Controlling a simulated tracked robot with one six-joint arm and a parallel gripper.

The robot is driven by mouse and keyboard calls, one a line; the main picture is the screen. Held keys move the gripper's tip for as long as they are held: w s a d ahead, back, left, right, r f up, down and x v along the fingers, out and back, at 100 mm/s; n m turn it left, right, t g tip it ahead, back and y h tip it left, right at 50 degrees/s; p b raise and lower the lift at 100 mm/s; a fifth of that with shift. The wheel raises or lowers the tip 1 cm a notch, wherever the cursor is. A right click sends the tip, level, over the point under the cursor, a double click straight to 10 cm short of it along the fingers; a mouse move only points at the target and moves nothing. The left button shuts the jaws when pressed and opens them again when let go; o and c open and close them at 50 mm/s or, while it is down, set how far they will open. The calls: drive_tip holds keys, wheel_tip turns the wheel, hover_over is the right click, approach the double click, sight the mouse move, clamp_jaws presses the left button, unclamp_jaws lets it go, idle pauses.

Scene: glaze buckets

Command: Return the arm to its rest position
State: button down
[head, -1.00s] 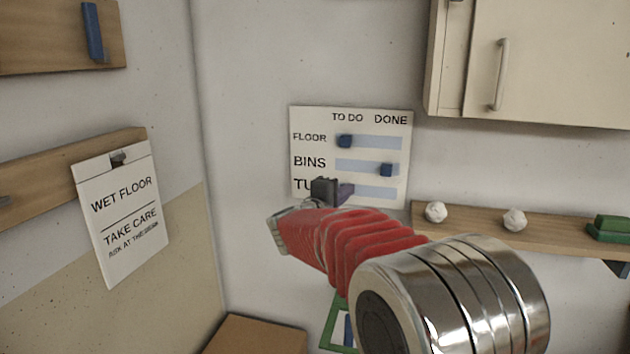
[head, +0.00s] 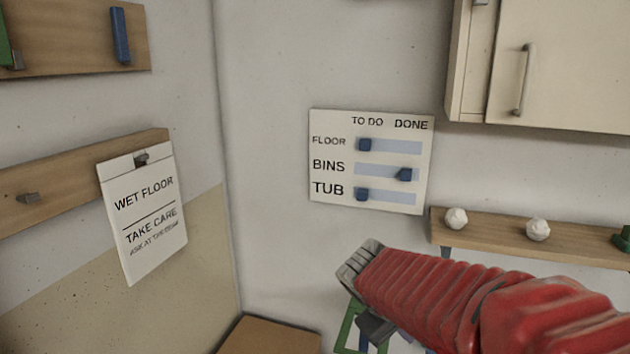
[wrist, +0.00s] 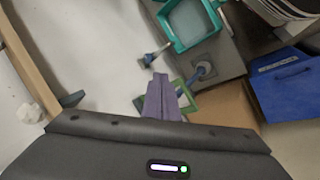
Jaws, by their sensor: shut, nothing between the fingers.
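My gripper shows in the wrist view (wrist: 160,82), its purple fingers shut together with nothing between them. In the head view its dark body (head: 376,328) is partly in sight below my red-sleeved arm, and its fingertips are not clear there. The arm reaches in from the lower right, and the gripper is below the wall board (head: 370,160), apart from it. On the board the blue sliders for FLOOR (head: 364,145) and TUB (head: 361,194) are at the TO DO side, and the BINS slider (head: 405,174) is toward DONE.
A wooden shelf (head: 490,232) with white lumps is on the right, under a cupboard (head: 560,65). A wet floor sign (head: 143,212) hangs on the left. A cardboard box (head: 268,338) is below. The wrist view shows a teal tub (wrist: 165,32) and a blue box (wrist: 288,85).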

drive_tip(key=s+a+r+m+y, duration=0.1)
drive_tip(key=s+m+y, duration=0.1)
drive_tip(key=s, duration=0.7)
drive_tip(key=s+a+r+m+t+y, duration=0.1)
drive_tip(key=s+m+y, duration=0.2)
drive_tip(key=s, duration=0.6)
drive_tip(key=shift+a+r, duration=0.3)
drive_tip(key=shift+s, duration=0.1)
idle(0.3)
